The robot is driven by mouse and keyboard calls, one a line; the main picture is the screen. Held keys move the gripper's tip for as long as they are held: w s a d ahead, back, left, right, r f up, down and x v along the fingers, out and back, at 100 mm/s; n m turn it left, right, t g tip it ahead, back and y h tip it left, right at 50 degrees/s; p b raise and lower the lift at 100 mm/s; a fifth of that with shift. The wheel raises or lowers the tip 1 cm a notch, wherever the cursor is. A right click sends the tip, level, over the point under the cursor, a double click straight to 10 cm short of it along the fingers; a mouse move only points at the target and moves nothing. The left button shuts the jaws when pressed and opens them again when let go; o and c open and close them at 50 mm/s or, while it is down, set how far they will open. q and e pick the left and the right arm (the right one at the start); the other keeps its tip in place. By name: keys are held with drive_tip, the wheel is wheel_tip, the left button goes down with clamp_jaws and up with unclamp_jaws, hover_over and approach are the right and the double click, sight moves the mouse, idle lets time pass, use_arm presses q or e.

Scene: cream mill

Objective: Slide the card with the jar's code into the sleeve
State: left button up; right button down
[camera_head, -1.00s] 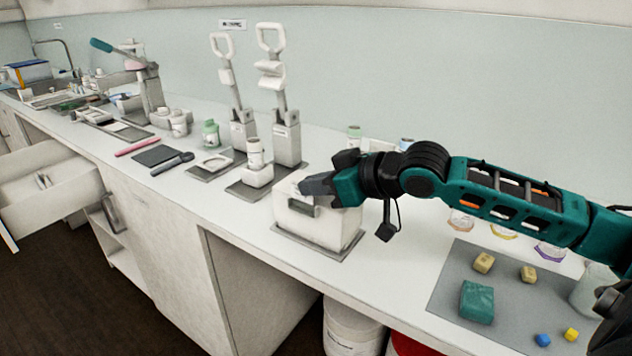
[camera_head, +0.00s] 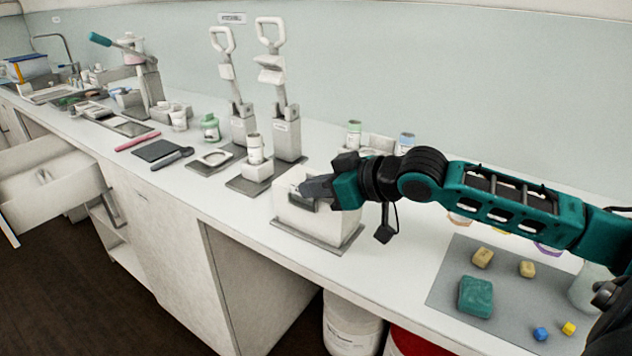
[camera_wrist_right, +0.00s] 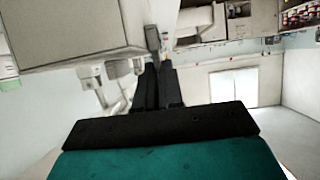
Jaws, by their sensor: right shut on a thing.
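My right gripper (camera_head: 318,188) comes in from the right at the front upper part of a white box-shaped device (camera_head: 330,226). It also shows in the right wrist view (camera_wrist_right: 157,68), its fingers close together on a small grey piece (camera_wrist_right: 153,40) beside a large pale box face. I cannot tell what that piece belongs to. A white jar (camera_head: 254,149) stands on a small white device, and a green jar (camera_head: 211,128) stands to its left. I cannot make out the card, a code or the sleeve. My left gripper is not in view.
Two tall lever presses (camera_head: 286,135) stand behind the jars. A grey mat (camera_head: 452,286) at the right holds a teal block and several small blocks. A drawer (camera_head: 50,195) hangs open at the left. Clear counter lies between the white device and the mat.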

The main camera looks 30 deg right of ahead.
drive_tip(key=shift+f+p, duration=0.25)
drive_tip(key=shift+p, duration=0.15)
idle(0.5)
drive_tip(key=c, duration=1.2)
unclamp_jaws()
drive_tip(key=shift+r, duration=0.1)
wheel_tip(320, 180, up, 2)
drive_tip(key=p, duration=0.2)
drive_tip(key=shift+p, duration=0.4)
drive_tip(key=shift+r, duration=1.95)
drive_tip(key=shift+s+f, duration=0.1)
